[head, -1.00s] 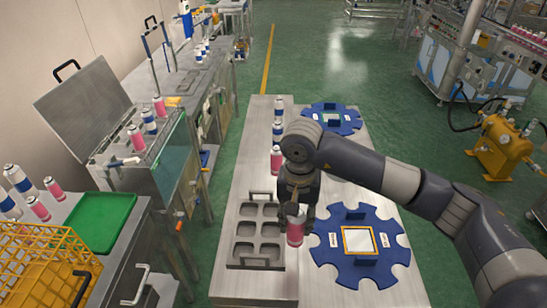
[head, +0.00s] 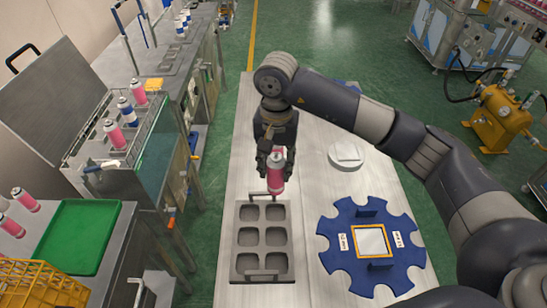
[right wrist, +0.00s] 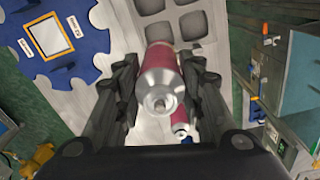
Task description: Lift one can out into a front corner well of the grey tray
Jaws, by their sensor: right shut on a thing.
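The grey tray (head: 237,238) lies on the steel table with two rows of square wells and a handle at each end. All its wells in the head view look empty. My right gripper (head: 276,164) is shut on a pink can (head: 275,180) with a silver top. It holds the can upright at the tray's far end, near the far handle. The right wrist view shows the can (right wrist: 160,78) between the two fingers, with part of the tray (right wrist: 152,28) beyond. Another pink can (right wrist: 180,124) stands close by in that view. My left gripper is not in view.
A blue notched wheel (head: 335,245) lies right of the tray. A white round piece (head: 347,155) lies behind it. At left are an open steel bath (head: 110,150) with cans, a green tray (head: 75,238) and a yellow crate (head: 40,288).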

